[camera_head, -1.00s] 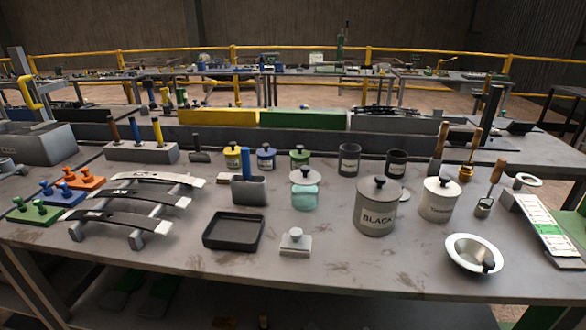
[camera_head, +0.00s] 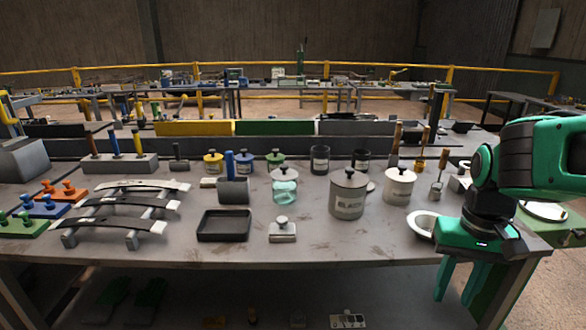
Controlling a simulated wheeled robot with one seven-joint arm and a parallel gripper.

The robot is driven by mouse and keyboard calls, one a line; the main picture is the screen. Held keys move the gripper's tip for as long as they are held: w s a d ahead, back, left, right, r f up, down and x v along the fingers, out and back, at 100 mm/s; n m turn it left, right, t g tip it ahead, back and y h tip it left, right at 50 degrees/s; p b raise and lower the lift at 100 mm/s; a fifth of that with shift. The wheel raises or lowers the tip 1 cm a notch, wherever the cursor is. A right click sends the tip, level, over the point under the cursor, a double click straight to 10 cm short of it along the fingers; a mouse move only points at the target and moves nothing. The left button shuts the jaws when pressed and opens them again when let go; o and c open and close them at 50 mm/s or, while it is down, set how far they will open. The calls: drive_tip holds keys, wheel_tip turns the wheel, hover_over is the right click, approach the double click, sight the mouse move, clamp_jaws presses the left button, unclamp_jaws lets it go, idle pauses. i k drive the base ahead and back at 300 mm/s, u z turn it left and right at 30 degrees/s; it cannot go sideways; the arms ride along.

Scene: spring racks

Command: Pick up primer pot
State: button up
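A white lidded pot (camera_head: 398,187) with a dark knob stands upright on the right part of the workbench; its label is too small to read, but it may be the primer pot. A larger grey pot (camera_head: 347,200) labelled BLACK stands to its left. A glass jar (camera_head: 285,190) with teal contents is further left. My gripper (camera_head: 454,298) points down in front of the bench's right end. Its two green fingers are apart with nothing between them. It is apart from all the pots, and partly hides the white bowl (camera_head: 421,226).
A black tray (camera_head: 224,226) and a small grey knobbed block (camera_head: 283,231) lie near the front edge. Wood-handled tools (camera_head: 440,172) stand behind the white pot. Curved dark strips on supports (camera_head: 120,208) are at left. Bare bench lies before the grey pot.

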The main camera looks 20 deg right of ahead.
sight(320, 159)
drive_tip(key=u, duration=0.15)
drive_tip(key=i, duration=1)
drive_tip(key=z, duration=0.1)
